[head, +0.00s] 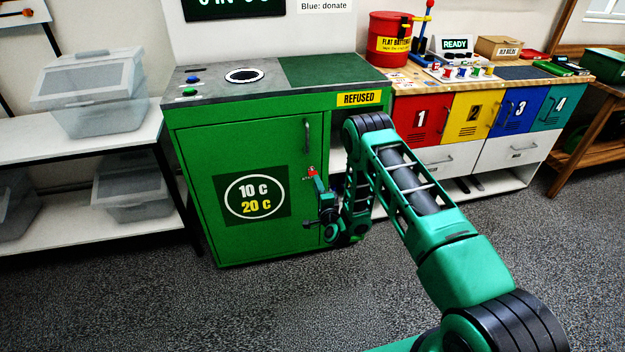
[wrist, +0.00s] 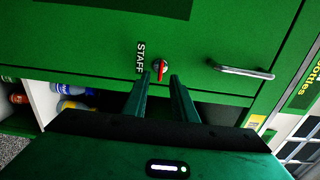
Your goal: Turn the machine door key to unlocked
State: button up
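The green machine door (head: 205,150) is closed, with a bar handle (head: 307,135) near its right edge. A small red key (wrist: 161,69) sits in a round lock beside a STAFF label (wrist: 139,57); in the head view the red of the key (head: 312,171) shows just at my fingertips. My gripper (wrist: 160,76) is open, its two fingers pointing at the door with the key between and just beyond the tips. I cannot tell whether the fingers touch it. In the head view my gripper (head: 314,178) is small and partly merged with my wrist.
The door handle (wrist: 240,72) lies right of my fingers in the wrist view. An open shelf with bottles (wrist: 70,105) is at its lower left. Numbered lockers (head: 422,125) stand right of the machine. Shelves with clear bins (head: 90,85) stand left. Carpet in front is clear.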

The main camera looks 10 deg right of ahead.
jog(key=w, duration=0.5)
jog(key=shift+w, duration=0.25)
grip_shut()
jog(key=shift+a, duration=0.1)
